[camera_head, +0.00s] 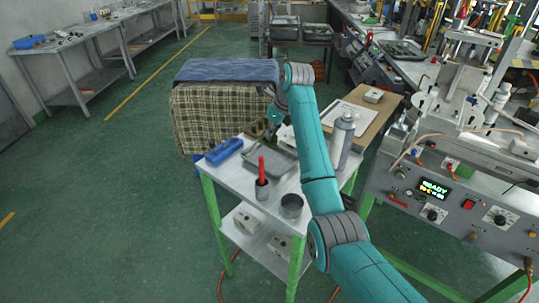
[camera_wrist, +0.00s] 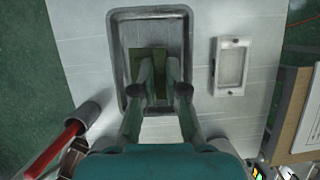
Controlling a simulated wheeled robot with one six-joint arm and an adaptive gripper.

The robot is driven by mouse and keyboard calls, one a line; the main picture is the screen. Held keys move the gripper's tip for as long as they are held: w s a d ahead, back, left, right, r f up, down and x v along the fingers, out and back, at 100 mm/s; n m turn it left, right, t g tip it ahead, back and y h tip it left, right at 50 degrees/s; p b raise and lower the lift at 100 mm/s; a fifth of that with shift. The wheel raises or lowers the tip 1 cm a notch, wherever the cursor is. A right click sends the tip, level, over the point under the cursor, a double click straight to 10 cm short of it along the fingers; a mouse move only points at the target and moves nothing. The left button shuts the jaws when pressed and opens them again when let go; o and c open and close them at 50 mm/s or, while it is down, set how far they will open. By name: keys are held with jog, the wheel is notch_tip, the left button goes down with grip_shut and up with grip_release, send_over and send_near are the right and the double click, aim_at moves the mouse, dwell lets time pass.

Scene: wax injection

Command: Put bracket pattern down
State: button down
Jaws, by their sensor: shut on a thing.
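The bracket pattern is an olive-green piece (camera_wrist: 134,66), seen in the wrist view between and beside my fingertips. My gripper (camera_wrist: 158,70) is shut on it. Both lie over the grey metal tray (camera_wrist: 117,80); the wrist view does not show clearly whether the piece touches the tray floor. In the head view the olive piece (camera_head: 258,128) is small, near the far edge of the white table (camera_head: 224,176), and the tray (camera_head: 281,163) lies on the table in front of it. My arm hides part of this area.
A white block with a recess (camera_wrist: 230,66) is right of the tray. A blue box (camera_head: 224,151), a cup with a red-handled tool (camera_head: 262,182), a metal cup (camera_head: 291,206) and a spray can (camera_head: 341,141) stand on the table. A cloth-covered stack (camera_head: 215,115) is behind.

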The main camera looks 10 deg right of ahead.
notch_tip(320, 180, down, 7)
jog(key=shift+f, duration=0.2)
jog(key=shift+f, duration=0.1)
jog(key=c, duration=1.2)
grip_release()
jog(key=v, duration=1.2)
jog(key=shift+w+d, duration=0.1)
